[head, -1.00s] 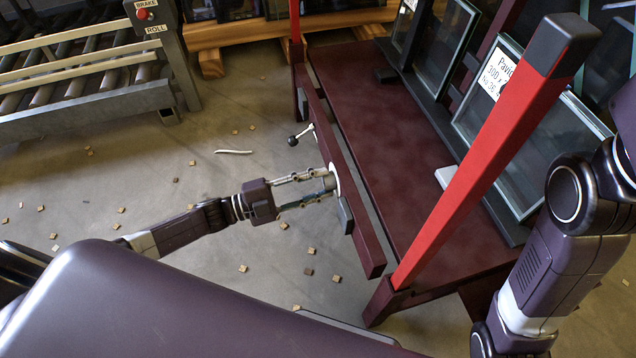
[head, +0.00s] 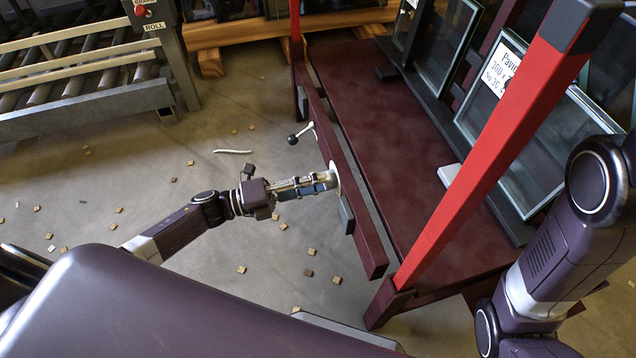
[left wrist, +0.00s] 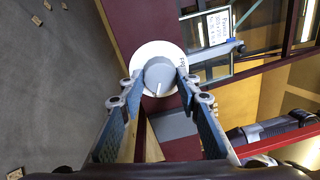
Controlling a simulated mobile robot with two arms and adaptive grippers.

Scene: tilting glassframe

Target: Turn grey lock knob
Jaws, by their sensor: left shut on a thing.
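The grey lock knob (left wrist: 159,78) sits on a round white plate (left wrist: 147,54) on the dark red rail of the frame. A pale pointer mark shows on the knob's face in the left wrist view. My left gripper (left wrist: 157,84) has one finger on each side of the knob and is shut on it. In the head view, my left gripper (head: 329,181) reaches the rail from the left, turned so its fingers overlap and mostly hide the knob. My right arm (head: 560,240) shows at the right edge, but its gripper is out of view.
A lever with a black ball (head: 293,139) sticks out from the rail (head: 352,185) beyond the knob. A grey block (head: 345,214) is on the rail nearer me. A red post (head: 480,160) and glass panes (head: 520,145) stand at the right. Small wooden bits litter the floor.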

